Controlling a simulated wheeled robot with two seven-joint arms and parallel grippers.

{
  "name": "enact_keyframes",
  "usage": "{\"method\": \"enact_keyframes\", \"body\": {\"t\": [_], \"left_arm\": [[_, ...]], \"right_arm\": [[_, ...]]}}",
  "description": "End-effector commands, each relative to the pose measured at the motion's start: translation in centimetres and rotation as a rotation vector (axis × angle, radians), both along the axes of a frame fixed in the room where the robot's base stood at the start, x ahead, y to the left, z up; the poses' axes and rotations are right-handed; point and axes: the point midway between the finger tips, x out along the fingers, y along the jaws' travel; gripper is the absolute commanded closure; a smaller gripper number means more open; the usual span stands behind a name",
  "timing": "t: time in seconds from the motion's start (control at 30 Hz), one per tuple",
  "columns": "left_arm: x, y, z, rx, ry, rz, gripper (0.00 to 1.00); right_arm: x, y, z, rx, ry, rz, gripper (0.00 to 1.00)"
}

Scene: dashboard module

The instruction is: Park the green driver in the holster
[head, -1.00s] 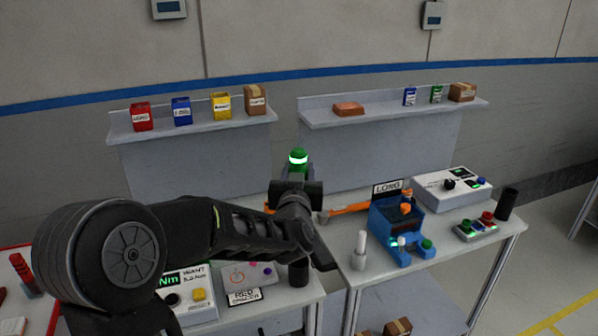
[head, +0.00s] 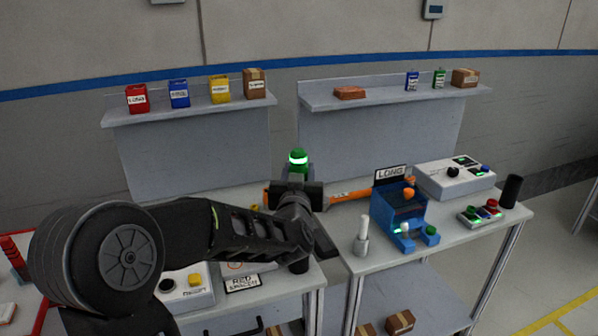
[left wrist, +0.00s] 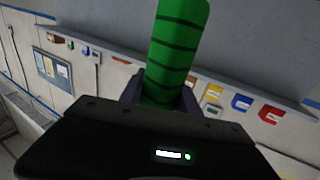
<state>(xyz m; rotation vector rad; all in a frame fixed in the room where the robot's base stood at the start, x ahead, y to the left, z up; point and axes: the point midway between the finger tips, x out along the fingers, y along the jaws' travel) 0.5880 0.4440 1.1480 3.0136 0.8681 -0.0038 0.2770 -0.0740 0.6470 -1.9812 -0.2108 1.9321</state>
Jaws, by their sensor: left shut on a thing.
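The green driver (head: 298,158) stands upright in my left gripper (head: 297,190). Its green top and a bright lit band show above the jaws in the head view. In the left wrist view its dark-ringed green handle (left wrist: 178,45) rises from between the jaws (left wrist: 158,92), which are shut on it. My forearm and gripper hide its lower part. A black upright cylinder (head: 299,266) shows just below the gripper. Another black cylinder (head: 512,191) stands at the right table's far right. I cannot tell which, if either, is the holster. My right gripper is out of view.
The right table holds a blue fixture (head: 383,214) with an orange knob, a "LONG" sign (head: 391,173), a white post (head: 362,236), a button box (head: 480,212) and a white control box (head: 455,179). The left table has a "RED" sign (head: 242,284). Wall shelves (head: 185,114) stand behind.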

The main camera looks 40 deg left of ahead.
Motion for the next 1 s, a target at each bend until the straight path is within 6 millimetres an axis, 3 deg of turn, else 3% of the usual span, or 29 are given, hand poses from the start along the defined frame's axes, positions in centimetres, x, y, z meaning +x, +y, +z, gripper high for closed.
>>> {"method": "enact_keyframes", "body": {"t": [0.6,1.0], "left_arm": [[0.0,0.0,-4.6,0.002,-0.003,0.0,1.0],[0.0,0.0,-5.9,0.001,-0.004,0.0,1.0]], "right_arm": [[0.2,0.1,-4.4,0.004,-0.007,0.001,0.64],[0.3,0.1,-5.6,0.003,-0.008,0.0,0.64]]}}
